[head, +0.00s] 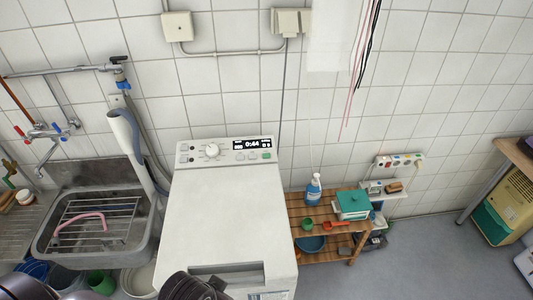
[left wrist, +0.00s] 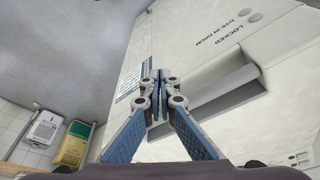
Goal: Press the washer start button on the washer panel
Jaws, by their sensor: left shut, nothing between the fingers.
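The white washer (head: 228,215) stands in the middle of the head view. Its panel (head: 200,158) along the far top edge has a round knob, a lit display (head: 252,144) reading 0:44, and several small buttons. One button at the panel's right end is green (head: 267,156); its label is too small to read. In the left wrist view, my left gripper (left wrist: 158,78) is shut and empty, pointing across the washer's white casing (left wrist: 195,30) beside a recessed handle (left wrist: 215,95). The panel buttons are not identifiable there. My right gripper is in neither view.
A wooden shelf (head: 325,210) with a blue spray bottle (head: 314,190) and a teal-lidded box (head: 352,203) stands right. Floor (head: 410,260) farther right is clear.

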